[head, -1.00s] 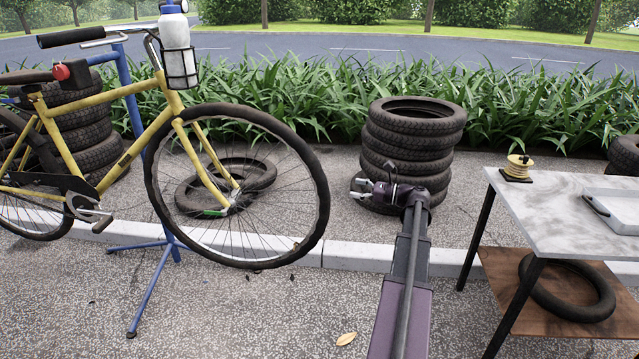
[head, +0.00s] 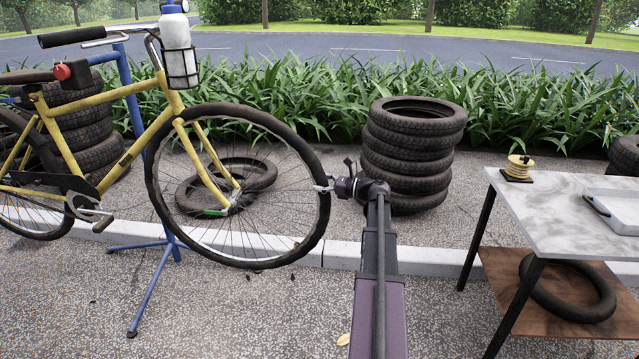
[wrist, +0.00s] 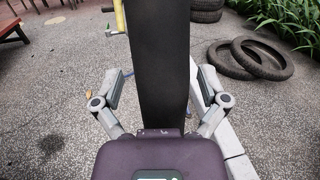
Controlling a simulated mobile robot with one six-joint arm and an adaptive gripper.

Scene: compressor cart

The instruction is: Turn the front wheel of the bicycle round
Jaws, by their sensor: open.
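The yellow bicycle (head: 98,101) is held on a blue repair stand (head: 143,130), with its front wheel (head: 318,165) off the ground. My gripper (head: 325,188) is at the right edge of this wheel in the head view. In the wrist view, the black tyre of the front wheel (wrist: 160,70) runs up between the two spread fingers of my gripper (wrist: 158,88). The fingers stand apart from the tyre on both sides. The wheel's lower part is hidden behind the gripper's body in the wrist view.
A stack of tyres (head: 412,150) stands behind my arm. Two tyres (head: 225,185) lie on the paving behind the wheel. A table (head: 560,210) with a wire spool (head: 518,167) and a tray (head: 620,208) is at the right.

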